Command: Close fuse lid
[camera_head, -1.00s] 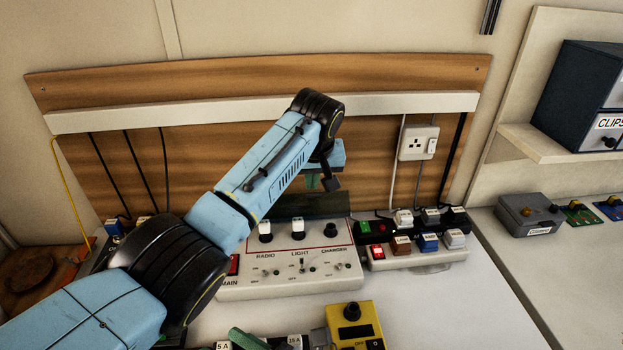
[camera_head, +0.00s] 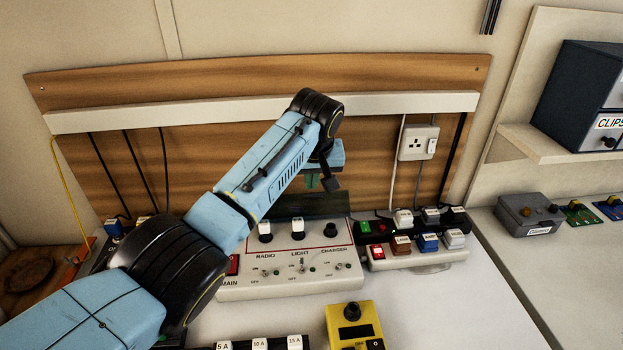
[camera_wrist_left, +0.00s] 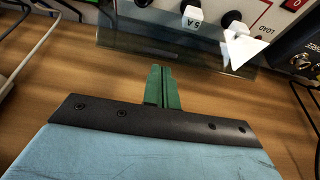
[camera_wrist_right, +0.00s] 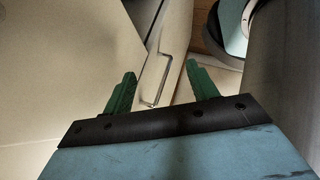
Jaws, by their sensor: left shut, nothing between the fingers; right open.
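The control box (camera_head: 290,278) has RADIO, LIGHT and CHARGER switches, with fuse holders (camera_head: 298,230) above them. The dark see-through fuse lid (camera_head: 322,204) stands raised at the box's back edge, behind the fuse holders. It also shows in the left wrist view as a glassy panel (camera_wrist_left: 125,42). My left gripper (camera_head: 323,184) is shut and empty, just behind and above the lid. Its green fingertips (camera_wrist_left: 162,72) point toward the lid; I cannot tell whether they touch. My right gripper (camera_wrist_right: 160,82) is open and empty in its wrist view, out of the head view.
A switch block (camera_head: 418,250) stands right of the box. A yellow meter (camera_head: 354,326) and a fuse rack (camera_head: 260,345) lie in front. A socket (camera_head: 417,142) and hanging cables are on the wooden back board (camera_head: 210,85). The white bench (camera_head: 450,310) at front right is clear.

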